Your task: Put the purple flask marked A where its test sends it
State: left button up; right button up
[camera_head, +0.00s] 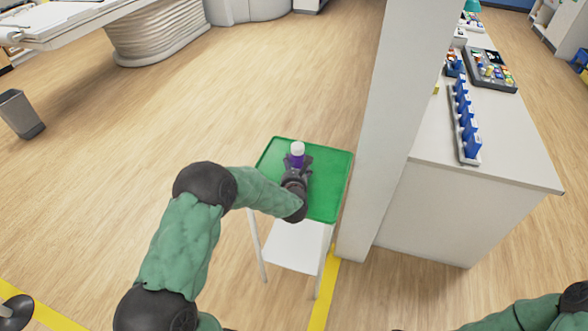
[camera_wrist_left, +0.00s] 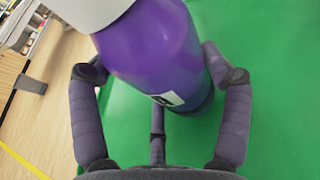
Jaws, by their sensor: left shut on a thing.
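The purple flask (camera_head: 297,161) with a white cap stands roughly upright over the green top of a small white stand (camera_head: 330,165). In the left wrist view the purple flask (camera_wrist_left: 160,50) fills the upper middle, with part of a white label showing near its lower end; its letter cannot be read. My left gripper (camera_head: 297,168) is shut on the flask, and its fingers (camera_wrist_left: 151,64) lie on both sides of the body. I cannot tell whether the flask's base touches the green surface. My right gripper is out of view; only part of that arm shows at the bottom right.
A white pillar (camera_head: 375,130) stands just right of the stand. Beyond it a white counter (camera_head: 500,150) holds a rack of blue items (camera_head: 467,130) and a dark tray of small things (camera_head: 490,70). A grey bin (camera_head: 20,115) stands far left. The floor left of the stand is clear.

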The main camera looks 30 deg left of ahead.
pick_arm(q)
jog(key=shift+f, duration=0.1)
jog(key=o, duration=1.3)
jog(key=shift+r, duration=0.2)
jog(key=shift+p+v, duration=1.65)
jog(key=shift+v, duration=4.4)
jog(key=shift+f, duration=0.15)
